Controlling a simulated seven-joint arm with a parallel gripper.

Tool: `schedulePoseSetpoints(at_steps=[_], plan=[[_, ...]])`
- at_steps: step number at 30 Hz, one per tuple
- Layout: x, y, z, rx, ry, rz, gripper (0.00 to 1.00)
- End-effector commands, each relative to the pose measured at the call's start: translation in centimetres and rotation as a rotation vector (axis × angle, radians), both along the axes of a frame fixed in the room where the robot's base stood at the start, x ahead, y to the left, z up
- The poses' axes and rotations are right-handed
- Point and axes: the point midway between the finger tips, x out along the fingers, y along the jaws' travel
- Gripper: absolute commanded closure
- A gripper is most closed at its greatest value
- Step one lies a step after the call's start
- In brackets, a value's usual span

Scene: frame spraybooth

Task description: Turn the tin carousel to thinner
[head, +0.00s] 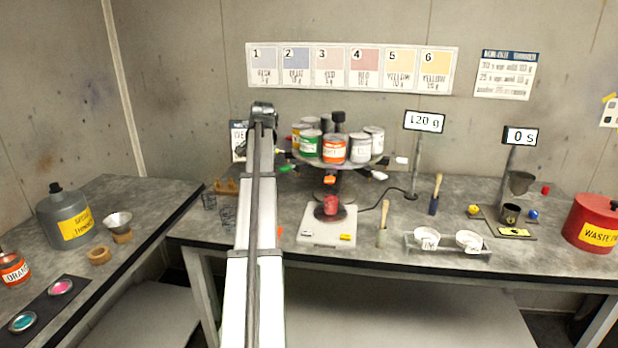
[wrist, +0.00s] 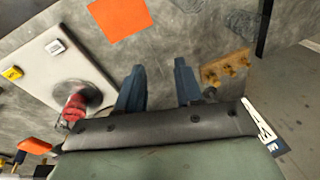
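The tin carousel (head: 335,160) stands at the back of the bench, bearing several tins. An orange-labelled tin (head: 334,149) faces front, with a green-labelled tin (head: 308,145) to its left and pale-labelled tins to its right. Coloured tabs stick out below, an orange tab (head: 330,180) at the front and a green one (head: 286,168) at the left. I cannot read which tin is thinner. In the wrist view my gripper (wrist: 160,85) is open and empty above the bench, an orange tab (wrist: 35,146) lower left of it. The head view hides my fingers behind my arm.
A wooden peg block (wrist: 226,67) lies right of my fingers in the wrist view. Brushes, a cup rack (head: 445,246) and a red waste can (head: 592,222) stand to the right.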

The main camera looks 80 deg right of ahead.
Motion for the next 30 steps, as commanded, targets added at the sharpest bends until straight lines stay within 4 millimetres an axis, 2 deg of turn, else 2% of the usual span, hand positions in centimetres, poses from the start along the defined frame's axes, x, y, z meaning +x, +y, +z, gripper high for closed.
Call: schedulePoseSetpoints(at_steps=[1, 4, 11, 14, 21, 24, 27, 30], plan=[[0.8, 0.9, 0.6, -0.011, 0.003, 0.012, 0.69], [1.2, 1.9, 1.6, -0.043, 0.047, 0.014, 0.79], [-0.3, 2.9, 3.1, -0.119, 0.190, -0.016, 1.00], [-1.7, 3.1, 3.9, -0.156, 0.270, -0.030, 1.00], [-7.3, 3.0, 5.8, -0.243, 0.545, -0.071, 1.00], [-9.0, 2.7, 6.6, -0.261, 0.641, -0.072, 1.00], [-10.0, 2.6, 7.2, -0.270, 0.704, -0.060, 1.00], [-10.2, 2.5, 7.3, -0.267, 0.722, -0.027, 1.00]])
